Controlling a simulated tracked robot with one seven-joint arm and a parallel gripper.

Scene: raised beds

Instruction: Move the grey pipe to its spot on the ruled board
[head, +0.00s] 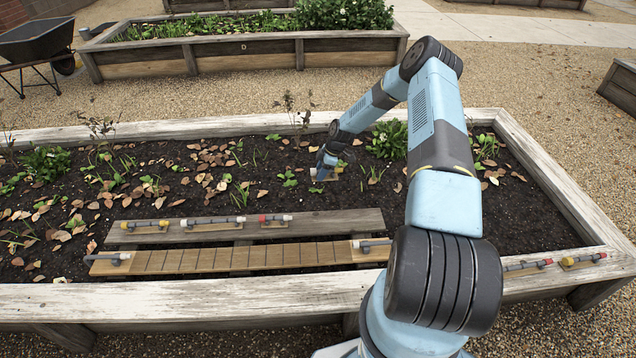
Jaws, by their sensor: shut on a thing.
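The ruled board (240,258), a tan plank with dark cross lines, lies along the near side of the raised bed. My gripper (325,167) is low over the soil beyond the boards, right of the picture's middle. It is shut on a small piece, seemingly the grey pipe (318,175), with pale and tan parts showing. The gripper hides much of it, and I cannot tell whether it touches the soil.
A grey plank (330,222) behind the ruled board bears grey pieces with yellow (145,225), white (212,221) and red ends (275,218). More pieces lie on the bed's right rim (583,259). Leaves and plants (388,138) cover the soil around my gripper.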

